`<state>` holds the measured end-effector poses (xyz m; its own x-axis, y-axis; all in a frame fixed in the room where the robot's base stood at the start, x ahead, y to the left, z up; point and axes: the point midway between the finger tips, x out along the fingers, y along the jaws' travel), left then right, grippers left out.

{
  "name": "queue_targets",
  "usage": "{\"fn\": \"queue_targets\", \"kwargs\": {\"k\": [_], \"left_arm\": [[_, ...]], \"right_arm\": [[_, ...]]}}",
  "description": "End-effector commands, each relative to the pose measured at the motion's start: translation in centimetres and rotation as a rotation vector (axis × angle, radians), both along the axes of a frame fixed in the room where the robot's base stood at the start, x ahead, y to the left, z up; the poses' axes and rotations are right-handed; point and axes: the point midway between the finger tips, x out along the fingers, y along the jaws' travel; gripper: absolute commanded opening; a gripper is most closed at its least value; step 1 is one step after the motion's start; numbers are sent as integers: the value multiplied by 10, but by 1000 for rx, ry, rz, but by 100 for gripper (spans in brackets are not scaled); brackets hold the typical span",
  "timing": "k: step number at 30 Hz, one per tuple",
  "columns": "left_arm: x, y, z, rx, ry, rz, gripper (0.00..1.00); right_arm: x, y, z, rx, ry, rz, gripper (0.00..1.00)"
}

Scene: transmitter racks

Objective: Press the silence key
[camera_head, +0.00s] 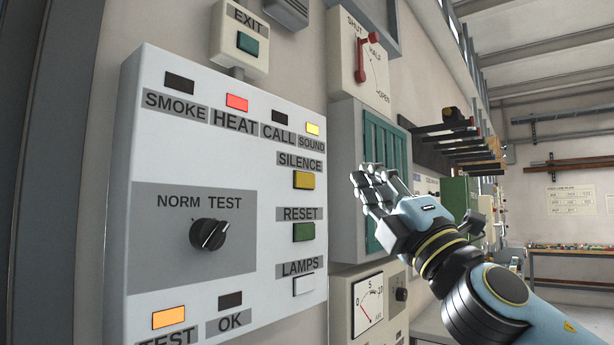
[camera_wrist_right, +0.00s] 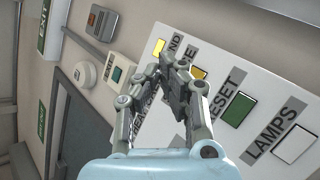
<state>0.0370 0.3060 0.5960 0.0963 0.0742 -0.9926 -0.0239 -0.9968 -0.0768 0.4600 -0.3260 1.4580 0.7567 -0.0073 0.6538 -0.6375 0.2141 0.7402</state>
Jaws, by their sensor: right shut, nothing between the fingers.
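The silence key (camera_head: 304,180) is a yellow square button under the SILENCE label, on the right side of a white alarm panel (camera_head: 150,130). My right gripper (camera_head: 362,178) is shut and empty, to the right of the key and apart from it in the head view. In the right wrist view, the shut fingers (camera_wrist_right: 172,62) point toward the panel and hide part of the SILENCE label. The yellow silence key (camera_wrist_right: 199,74) shows just right of the fingers there. My left gripper is not in view.
The green RESET key (camera_head: 304,232) and white LAMPS key (camera_head: 304,285) sit below the silence key. A NORM/TEST knob (camera_head: 208,234) sticks out of the panel. HEAT (camera_head: 237,103), SOUND (camera_head: 313,129) and TEST (camera_head: 169,317) lamps are lit. A red-levered box (camera_head: 345,60) hangs above right.

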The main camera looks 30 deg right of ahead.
Motion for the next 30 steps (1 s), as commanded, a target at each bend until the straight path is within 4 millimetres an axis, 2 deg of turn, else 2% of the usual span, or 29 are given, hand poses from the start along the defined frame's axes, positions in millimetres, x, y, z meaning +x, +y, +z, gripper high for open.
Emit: {"fn": "queue_targets", "kwargs": {"k": [4,9,15,30], "left_arm": [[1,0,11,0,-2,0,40],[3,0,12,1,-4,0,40],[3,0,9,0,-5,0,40],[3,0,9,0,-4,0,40]], "right_arm": [[21,8,3,8,-1,-1,0],[42,17,1,4,-2,0,0],[58,24,0,2,0,1,0],[63,26,1,-1,-1,1,0]]}}
